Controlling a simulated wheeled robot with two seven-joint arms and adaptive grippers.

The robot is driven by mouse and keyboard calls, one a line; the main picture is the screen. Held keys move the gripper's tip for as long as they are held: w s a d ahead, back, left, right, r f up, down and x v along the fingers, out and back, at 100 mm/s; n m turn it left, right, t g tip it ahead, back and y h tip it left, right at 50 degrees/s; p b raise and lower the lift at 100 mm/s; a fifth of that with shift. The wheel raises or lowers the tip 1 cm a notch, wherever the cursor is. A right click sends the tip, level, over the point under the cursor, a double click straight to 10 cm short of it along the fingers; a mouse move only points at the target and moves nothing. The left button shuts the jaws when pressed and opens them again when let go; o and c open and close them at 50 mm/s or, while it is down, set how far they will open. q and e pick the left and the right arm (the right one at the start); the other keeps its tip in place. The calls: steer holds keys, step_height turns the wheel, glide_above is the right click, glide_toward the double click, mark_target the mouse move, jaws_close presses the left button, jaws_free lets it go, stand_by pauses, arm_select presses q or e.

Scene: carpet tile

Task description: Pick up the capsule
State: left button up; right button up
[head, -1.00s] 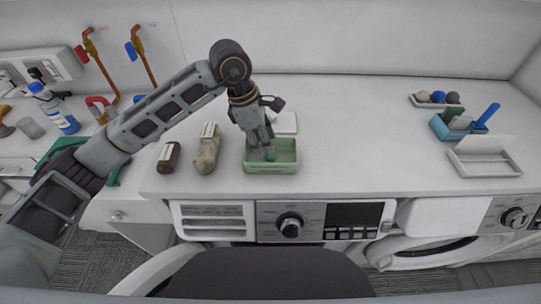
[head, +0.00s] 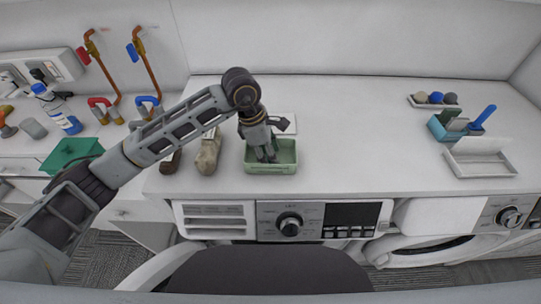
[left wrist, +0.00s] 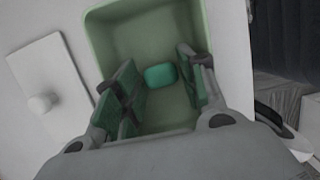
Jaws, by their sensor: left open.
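A small teal-green capsule (left wrist: 160,76) lies on the floor of a light green open box, seen in the left wrist view. The box (head: 270,168) stands on the white worktop in the head view, and its wall also shows in the left wrist view (left wrist: 105,45). My left gripper (head: 266,155) points down into the box. In the left wrist view my left gripper (left wrist: 156,68) is open, with green-padded fingers on either side of the capsule and gaps between. The capsule cannot be made out in the head view. My right gripper does not show.
A white lid with a knob (left wrist: 42,103) lies beside the box. A tan bottle (head: 208,155) and a dark brown bottle (head: 171,163) stand left of it. A blue caddy (head: 456,128) and white tray (head: 480,160) are far right. The worktop between is clear.

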arm_select(q)
steer(key=shift+c, duration=0.2)
stand_by(0.3)
steer(key=c, duration=0.4)
steer(key=shift+r, duration=0.1)
step_height(320, 180, up, 10)
steer(key=b, duration=0.2)
stand_by(0.6)
stand_by(0.4)
